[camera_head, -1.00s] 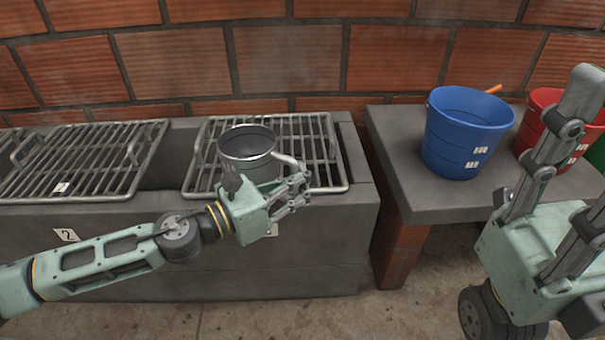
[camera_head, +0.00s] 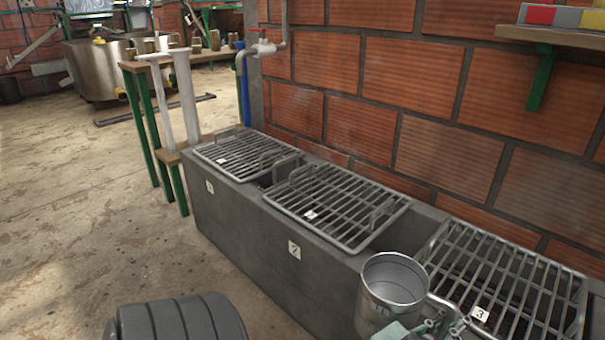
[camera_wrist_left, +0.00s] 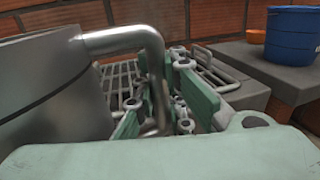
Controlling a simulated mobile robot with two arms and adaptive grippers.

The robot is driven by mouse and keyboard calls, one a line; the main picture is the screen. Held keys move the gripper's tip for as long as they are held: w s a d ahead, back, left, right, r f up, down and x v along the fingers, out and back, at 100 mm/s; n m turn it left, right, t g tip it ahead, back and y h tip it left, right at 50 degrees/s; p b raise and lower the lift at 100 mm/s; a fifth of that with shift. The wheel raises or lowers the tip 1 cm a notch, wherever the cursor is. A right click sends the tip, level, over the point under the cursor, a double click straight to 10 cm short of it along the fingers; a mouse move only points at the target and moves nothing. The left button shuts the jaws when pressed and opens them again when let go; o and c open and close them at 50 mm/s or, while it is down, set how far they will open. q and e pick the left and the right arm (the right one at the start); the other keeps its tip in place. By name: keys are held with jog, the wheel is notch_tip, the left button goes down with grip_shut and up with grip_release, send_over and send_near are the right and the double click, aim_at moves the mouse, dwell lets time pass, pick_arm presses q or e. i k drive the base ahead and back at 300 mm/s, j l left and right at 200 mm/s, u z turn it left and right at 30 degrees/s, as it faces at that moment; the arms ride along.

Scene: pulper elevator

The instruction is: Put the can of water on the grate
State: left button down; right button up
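The can of water (camera_head: 393,285) is a shiny metal can with a side handle, upright at the bottom of the head view. It also shows large at the left of the left wrist view (camera_wrist_left: 50,95). My left gripper (camera_head: 440,325) is closed around its handle, its fingers partly cut off by the frame. Three metal grates lie on the grey stove: grate 1 (camera_head: 237,150), grate 2 (camera_head: 335,205) and grate 3 (camera_head: 505,285). The can appears near the stove's front edge, left of grate 3; its base is hidden. My right gripper is out of view.
The grey stove (camera_head: 255,232) runs along a brick wall. A tap (camera_head: 265,47) and a wooden table (camera_head: 190,50) stand beyond its far end. Open floor (camera_head: 90,220) lies to the left. A blue bucket (camera_wrist_left: 292,35) shows in the wrist view.

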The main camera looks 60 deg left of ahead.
aim_at(251, 153)
jog(key=i+j+u, duration=0.1)
jog(key=j+u, duration=0.2)
jog(key=i+j+u, duration=0.1)
jog(key=j+u, duration=0.25)
jog(key=i+j+u, duration=0.15)
jog(key=u, duration=0.15)
jog(key=i+j+u, duration=0.1)
jog(key=i+j, duration=0.3)
jog(key=j, duration=0.2)
jog(key=i+j, duration=0.45)
jog(key=j+u, duration=0.05)
jog(key=j, duration=0.05)
